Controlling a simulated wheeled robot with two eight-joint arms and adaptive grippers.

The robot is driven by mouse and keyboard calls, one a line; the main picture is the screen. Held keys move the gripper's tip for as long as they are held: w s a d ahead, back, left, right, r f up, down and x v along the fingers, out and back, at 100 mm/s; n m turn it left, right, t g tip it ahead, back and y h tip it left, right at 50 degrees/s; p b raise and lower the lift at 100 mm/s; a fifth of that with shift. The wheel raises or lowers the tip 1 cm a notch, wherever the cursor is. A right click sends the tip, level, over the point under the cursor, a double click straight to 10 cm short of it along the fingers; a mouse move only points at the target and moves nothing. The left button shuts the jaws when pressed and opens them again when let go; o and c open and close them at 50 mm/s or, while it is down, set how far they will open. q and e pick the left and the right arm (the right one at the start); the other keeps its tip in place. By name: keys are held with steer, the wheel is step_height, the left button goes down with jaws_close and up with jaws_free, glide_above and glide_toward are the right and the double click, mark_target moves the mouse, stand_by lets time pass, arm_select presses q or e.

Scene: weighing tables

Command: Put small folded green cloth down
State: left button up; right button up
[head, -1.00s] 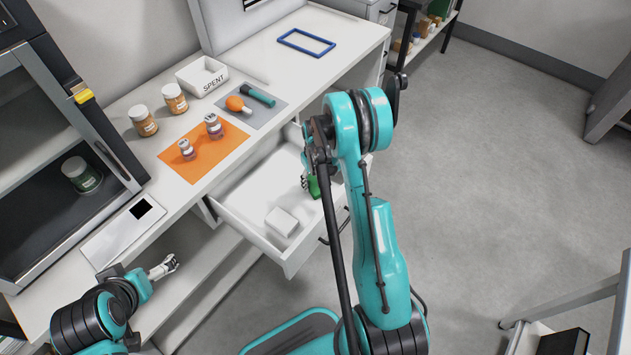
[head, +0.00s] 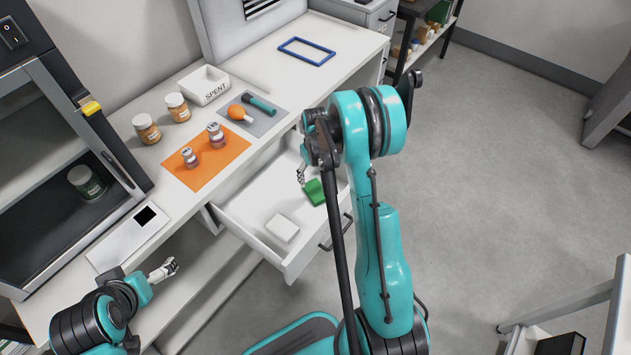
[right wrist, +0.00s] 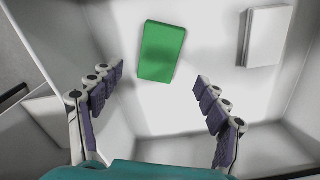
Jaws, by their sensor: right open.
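The small folded green cloth (head: 314,191) lies in the open drawer (head: 245,222), towards its right side. It also shows in the right wrist view (right wrist: 161,52), flat on the drawer floor. My right gripper (head: 301,175) is above the drawer beside the cloth, partly hidden by my right arm. In the right wrist view my right gripper (right wrist: 158,82) has its fingers spread wide, with nothing between the tips and the cloth just beyond them. My left gripper (head: 167,269) is at the lower left, away from the cloth; its finger opening is too small to tell.
A white block (head: 282,228) lies in the drawer near the cloth. An orange mat (head: 205,178) with two small jars, a grey mat (head: 262,124) with tools, and a white box marked SPENT (head: 204,86) are on the table. A glass-fronted cabinet (head: 85,180) stands at left.

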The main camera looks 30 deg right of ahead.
steer(key=s+a+r+t, duration=0.2)
steer(key=s+a+r, duration=0.2)
steer(key=r, duration=0.6)
steer(key=s+a+r+t, duration=0.1)
steer(key=s+a+r, duration=0.3)
steer(key=r, duration=0.7)
steer(key=s+a+r+t, duration=0.3)
steer(key=s+a, duration=0.4)
steer(key=s, duration=0.4)
steer(key=shift+a+t+p, duration=0.2)
steer(key=shift+t+p, duration=0.25)
steer(key=shift+t, duration=0.15)
steer(key=shift+c, duration=0.3)
